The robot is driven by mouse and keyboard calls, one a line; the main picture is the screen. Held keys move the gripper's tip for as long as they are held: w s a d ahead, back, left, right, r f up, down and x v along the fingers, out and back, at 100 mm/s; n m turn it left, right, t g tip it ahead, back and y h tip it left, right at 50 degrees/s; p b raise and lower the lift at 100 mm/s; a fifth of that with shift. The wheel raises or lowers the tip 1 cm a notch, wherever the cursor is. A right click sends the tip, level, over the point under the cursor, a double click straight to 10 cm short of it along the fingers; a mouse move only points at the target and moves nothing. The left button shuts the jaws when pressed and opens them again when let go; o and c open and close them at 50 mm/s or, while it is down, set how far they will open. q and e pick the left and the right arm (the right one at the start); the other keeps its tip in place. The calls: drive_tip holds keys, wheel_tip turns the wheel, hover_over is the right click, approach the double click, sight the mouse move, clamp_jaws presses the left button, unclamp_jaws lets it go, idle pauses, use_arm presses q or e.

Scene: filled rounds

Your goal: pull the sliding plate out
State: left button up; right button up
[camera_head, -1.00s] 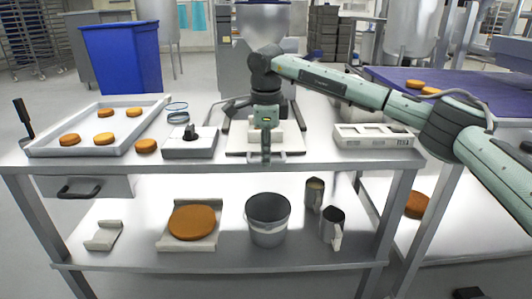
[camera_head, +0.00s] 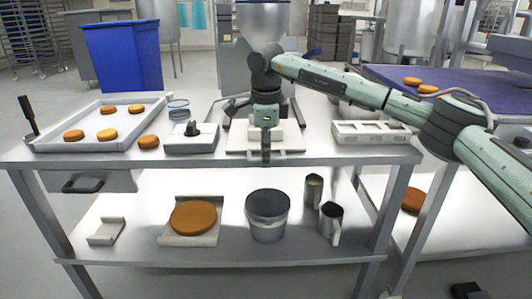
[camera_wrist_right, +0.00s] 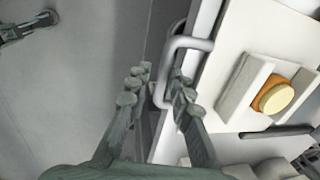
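The sliding plate (camera_head: 238,146) is a pale flat plate on the steel table, in the middle of the head view. In the right wrist view the plate (camera_wrist_right: 218,100) has a grey loop handle (camera_wrist_right: 190,43) along its edge. My right gripper (camera_head: 266,157) points down at the plate's front edge. In the right wrist view its fingers (camera_wrist_right: 160,85) are on both sides of the handle bar, with a gap still visible, so it looks open. What looks like my left gripper (camera_wrist_right: 40,22) shows at the upper left corner there; its fingers are unclear.
On the table, a tray (camera_head: 60,147) of orange rounds and a grey device (camera_head: 192,142) stand left of the plate; a pale block with openings (camera_head: 371,132) stands right. A bucket (camera_head: 267,221) is on the shelf below. Floor shows left of the handle in the wrist view.

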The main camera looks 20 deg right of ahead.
wheel_tip(320, 180, up, 12)
drive_tip(key=s, duration=0.2)
drive_tip(key=shift+a, duration=0.3)
drive_tip(key=shift+a+f, duration=0.1)
drive_tip(key=shift+f, duration=0.05)
